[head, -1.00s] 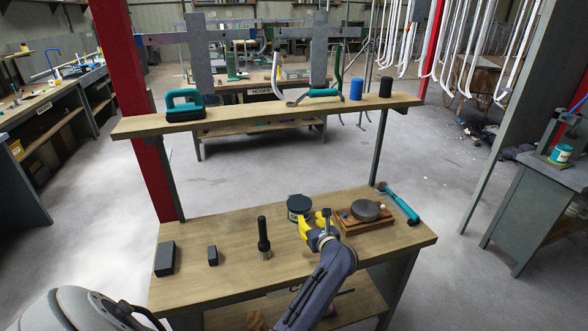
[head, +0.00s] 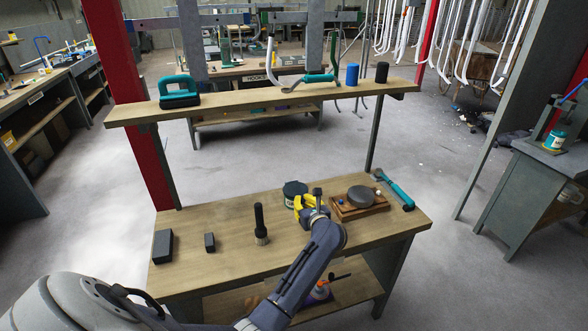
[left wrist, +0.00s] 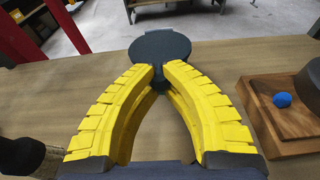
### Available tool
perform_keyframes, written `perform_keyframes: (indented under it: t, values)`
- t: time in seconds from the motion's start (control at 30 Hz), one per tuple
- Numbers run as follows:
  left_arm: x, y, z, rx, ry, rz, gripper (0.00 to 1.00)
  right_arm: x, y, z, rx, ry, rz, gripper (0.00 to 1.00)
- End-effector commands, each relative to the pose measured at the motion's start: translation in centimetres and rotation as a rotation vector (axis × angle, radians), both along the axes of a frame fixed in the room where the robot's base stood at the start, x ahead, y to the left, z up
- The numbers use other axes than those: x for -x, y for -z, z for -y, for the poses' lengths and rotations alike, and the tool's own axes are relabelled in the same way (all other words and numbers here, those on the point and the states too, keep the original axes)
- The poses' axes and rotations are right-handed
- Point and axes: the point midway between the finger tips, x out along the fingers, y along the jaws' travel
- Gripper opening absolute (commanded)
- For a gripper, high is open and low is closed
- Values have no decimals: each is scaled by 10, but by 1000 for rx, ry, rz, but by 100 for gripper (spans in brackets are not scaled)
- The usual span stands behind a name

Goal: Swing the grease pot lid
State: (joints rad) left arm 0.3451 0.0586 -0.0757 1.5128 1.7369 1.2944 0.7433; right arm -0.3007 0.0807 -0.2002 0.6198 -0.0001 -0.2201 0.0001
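The grease pot (head: 294,189) is a short dark round pot with a pale label, standing near the back of the bench. Its flat dark disc lid (left wrist: 160,47) fills the top middle of the left wrist view and looks level. A narrow dark tab extends from the lid toward me. My left gripper (head: 303,203) is at the pot's near side. In the left wrist view its yellow fingers (left wrist: 158,77) converge with their tips on either side of the tab, apparently pinching it. The fingers hide most of the pot body. My right gripper is not in view.
Right of the pot is a wooden base (head: 343,212) with a round grey stone (head: 361,195) and a blue ball (left wrist: 282,99). A teal-handled tool (head: 398,193) lies beyond. A black-handled brush (head: 260,224) and dark blocks (head: 162,246) stand left. A shelf (head: 270,98) spans behind.

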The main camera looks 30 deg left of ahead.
Motion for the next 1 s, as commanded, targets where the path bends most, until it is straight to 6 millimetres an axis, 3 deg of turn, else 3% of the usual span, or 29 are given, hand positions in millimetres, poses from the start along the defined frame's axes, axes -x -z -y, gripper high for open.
perform_keyframes:
  t: [0.5,1.0]
  values:
    - [-5,-35,-6,-1,0,3,0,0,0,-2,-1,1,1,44]
    - [-5,-38,-6,-2,0,4,0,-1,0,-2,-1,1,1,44]
